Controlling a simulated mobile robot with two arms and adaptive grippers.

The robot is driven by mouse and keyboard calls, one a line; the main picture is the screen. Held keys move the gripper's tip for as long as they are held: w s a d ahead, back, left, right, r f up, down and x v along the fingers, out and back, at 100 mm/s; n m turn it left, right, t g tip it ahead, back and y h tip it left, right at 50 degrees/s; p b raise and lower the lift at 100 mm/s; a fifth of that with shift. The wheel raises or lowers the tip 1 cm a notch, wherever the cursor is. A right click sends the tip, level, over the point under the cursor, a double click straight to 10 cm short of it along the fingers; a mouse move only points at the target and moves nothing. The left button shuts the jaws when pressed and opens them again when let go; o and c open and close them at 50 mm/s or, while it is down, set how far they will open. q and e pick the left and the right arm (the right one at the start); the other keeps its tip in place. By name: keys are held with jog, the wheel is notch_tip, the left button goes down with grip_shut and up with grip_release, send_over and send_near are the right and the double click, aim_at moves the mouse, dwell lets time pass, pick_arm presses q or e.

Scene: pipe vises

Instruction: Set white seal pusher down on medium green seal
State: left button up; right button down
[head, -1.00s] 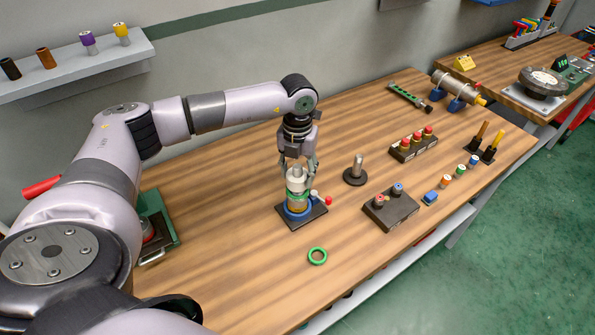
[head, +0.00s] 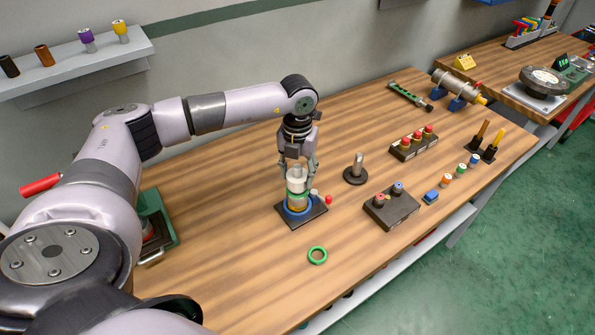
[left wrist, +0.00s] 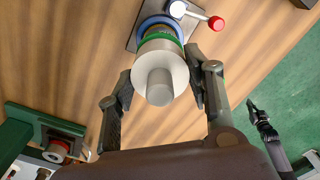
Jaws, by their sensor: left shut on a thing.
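The white seal pusher (head: 296,183) is upright, a wide white cylinder with a narrower knob on top. My left gripper (head: 299,170) is shut on it, one finger on each side; the left wrist view shows the pusher (left wrist: 159,76) between the fingertips. The medium green seal (head: 297,195) is a green ring directly under the pusher, around the upright brass pipe (head: 296,206) in the blue vise (head: 285,212). Pusher and seal look in contact, but the exact contact is hidden. What seems to be my right gripper (left wrist: 258,116) hangs over the floor; its opening is unclear.
The vise has a red-knobbed handle (head: 328,199). A dark post stand (head: 355,170) and a dark block with small plugs (head: 391,208) stand to the right.

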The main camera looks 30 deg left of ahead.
pick_arm(q)
jog(key=shift+f+b, duration=0.6)
jog(key=shift+f, duration=0.15)
dwell(0.8)
